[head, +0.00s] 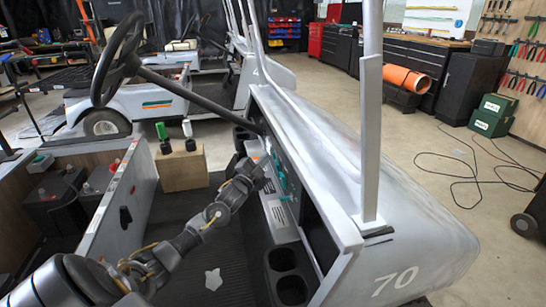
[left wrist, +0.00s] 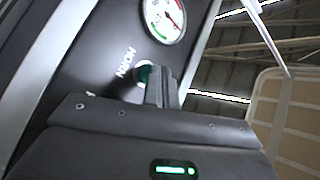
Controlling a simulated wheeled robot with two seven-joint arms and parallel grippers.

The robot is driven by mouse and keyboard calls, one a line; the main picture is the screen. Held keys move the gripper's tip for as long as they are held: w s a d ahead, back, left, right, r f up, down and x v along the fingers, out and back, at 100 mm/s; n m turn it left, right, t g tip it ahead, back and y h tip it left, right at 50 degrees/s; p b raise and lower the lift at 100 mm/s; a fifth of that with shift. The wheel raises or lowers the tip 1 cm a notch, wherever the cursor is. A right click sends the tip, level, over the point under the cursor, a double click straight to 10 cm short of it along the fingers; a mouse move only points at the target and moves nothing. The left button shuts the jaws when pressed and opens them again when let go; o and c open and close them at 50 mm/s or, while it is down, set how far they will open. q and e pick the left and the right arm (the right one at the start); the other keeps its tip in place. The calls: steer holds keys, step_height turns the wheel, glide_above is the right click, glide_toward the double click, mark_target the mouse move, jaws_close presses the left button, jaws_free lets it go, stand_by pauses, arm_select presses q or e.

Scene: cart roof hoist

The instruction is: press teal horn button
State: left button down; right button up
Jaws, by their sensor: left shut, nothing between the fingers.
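The teal horn button (left wrist: 144,73) shows in the left wrist view beside the word HORN on the dark dash panel (left wrist: 95,75). My left gripper (left wrist: 162,86) is shut and empty, and its fingers partly cover the button. The fingertips are at or very close to the button; I cannot tell whether they touch it. In the head view my left gripper (head: 262,166) reaches the cart's dashboard, beside small teal parts (head: 279,175). I cannot tell which of these is the horn button there. My right gripper is not in view.
A round gauge (left wrist: 165,18) sits near the button. The steering wheel (head: 118,58) and its column stand left of my arm. A roof post (head: 369,130) rises at the right of the dash. Cup holders (head: 290,277) lie below. A wooden block (head: 182,168) with two levers stands behind.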

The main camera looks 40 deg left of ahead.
arm_select(q)
steer(key=shift+w+d, duration=0.25)
steer(key=shift+w, duration=0.05)
stand_by(0.8)
steer(key=shift+s+a, duration=0.1)
steer(key=shift+s+a+p, duration=0.4)
steer(key=shift+s, duration=0.15)
stand_by(0.3)
steer(key=s+a+p, duration=0.1)
steer(key=s, duration=0.1)
steer(key=s+a, duration=0.2)
steer(key=shift+p, duration=0.4)
steer(key=shift+w, duration=0.1)
stand_by(0.6)
